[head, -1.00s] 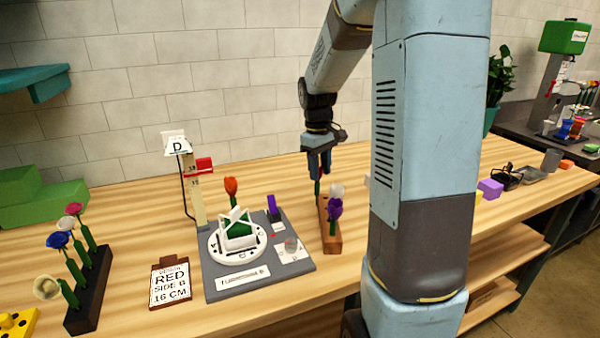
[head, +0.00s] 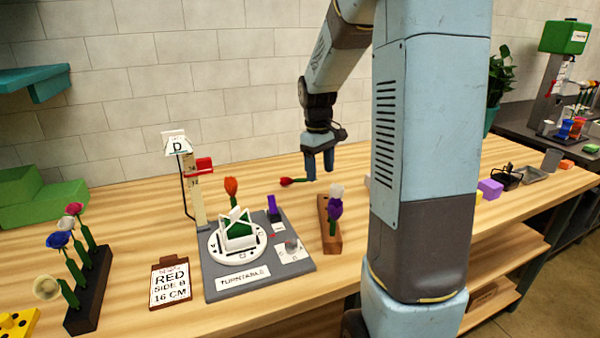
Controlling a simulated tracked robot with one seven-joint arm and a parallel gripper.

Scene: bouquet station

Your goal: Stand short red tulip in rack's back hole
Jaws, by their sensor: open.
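A red tulip (head: 286,181) lies on its side on the table behind the wooden rack (head: 333,240). Its head points left and its short green stem runs right toward my gripper (head: 319,172). My gripper is open, fingers pointing down, above the area behind the rack; no flower shows between its fingers. The rack holds a purple flower (head: 335,209) and a white flower (head: 336,191) upright. No stem shows standing at the rack's back end, though the hole itself is too small to make out.
Left of the rack is a grey turntable station (head: 215,290) with an orange-red tulip (head: 231,187) behind it. A height gauge (head: 198,200) stands farther back. A card (head: 170,284) reads RED, SIDE B, 16 CM. A dark rack (head: 88,292) holds several flowers.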

